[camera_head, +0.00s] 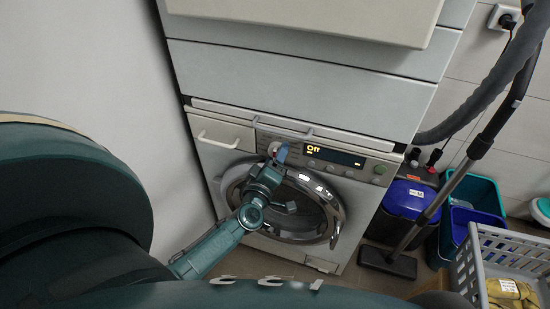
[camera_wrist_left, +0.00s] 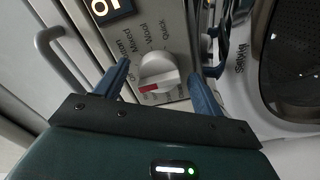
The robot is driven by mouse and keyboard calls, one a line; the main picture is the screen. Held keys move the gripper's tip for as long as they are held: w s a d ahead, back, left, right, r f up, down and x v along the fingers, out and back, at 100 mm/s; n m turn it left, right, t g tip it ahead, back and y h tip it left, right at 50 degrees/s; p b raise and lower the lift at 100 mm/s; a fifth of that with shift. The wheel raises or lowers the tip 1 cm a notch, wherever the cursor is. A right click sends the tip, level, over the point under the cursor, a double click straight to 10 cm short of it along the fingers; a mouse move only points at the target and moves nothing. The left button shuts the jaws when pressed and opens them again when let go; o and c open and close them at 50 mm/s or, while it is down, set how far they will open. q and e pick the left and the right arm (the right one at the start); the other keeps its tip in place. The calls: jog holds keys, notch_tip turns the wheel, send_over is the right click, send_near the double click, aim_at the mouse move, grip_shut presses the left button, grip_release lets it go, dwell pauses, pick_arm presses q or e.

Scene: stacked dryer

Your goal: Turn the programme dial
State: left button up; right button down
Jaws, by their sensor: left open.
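The programme dial (camera_wrist_left: 158,72) is a round white-grey knob with a raised grip bar and a red mark at one end. It sits on the grey control panel among the labels Mixed, Wool and Quick. My left gripper (camera_wrist_left: 160,76) is open, with one blue finger on each side of the dial; I cannot tell whether either finger touches it. In the head view, my left gripper (camera_head: 280,154) is at the panel, left of the display (camera_head: 335,155), which reads "Off". It largely hides the dial there. My right gripper is not in view.
A drawer handle (camera_wrist_left: 52,62) is beside the panel in the wrist view. The round machine door (camera_head: 318,208) lies below the panel. A vacuum hose and floor head (camera_head: 388,262), blue bins (camera_head: 402,205) and a grey crate (camera_head: 470,262) stand to the right.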

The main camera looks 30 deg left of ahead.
pick_arm(q)
jog(key=v, duration=1.3)
